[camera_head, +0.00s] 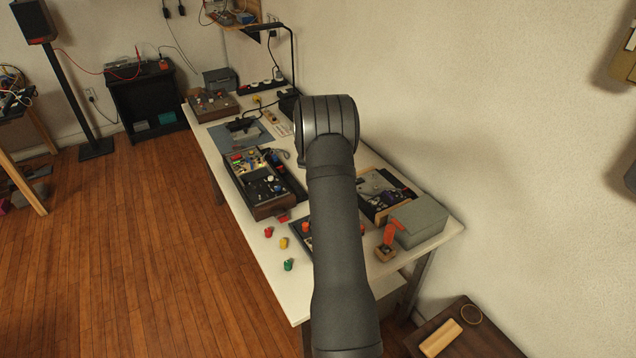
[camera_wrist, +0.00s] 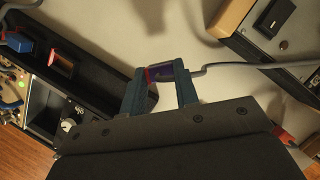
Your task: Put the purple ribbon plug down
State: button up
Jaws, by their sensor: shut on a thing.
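The purple ribbon plug (camera_wrist: 164,73) is between the two fingers of my gripper (camera_wrist: 160,84) in the wrist view. My gripper is shut on it, and red shows at the plug's left end. A grey ribbon or cable (camera_wrist: 245,68) runs from beside the right finger to the right edge. Pale table surface shows beyond the fingertips; I cannot tell the plug's height above it. In the head view my arm hides the gripper and the plug.
On the white table (camera_head: 262,262), red (camera_head: 268,232), yellow (camera_head: 283,243) and green (camera_head: 288,264) knobs stand near the front edge. A grey box (camera_head: 420,221) is at right.

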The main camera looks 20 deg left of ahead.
jog(key=shift+f, duration=2)
jog(key=shift+f, duration=0.15)
jog(key=o, duration=0.9)
jog(key=v, duration=1.2)
jog(key=shift+r, duration=0.25)
jog(key=shift+f, duration=0.15)
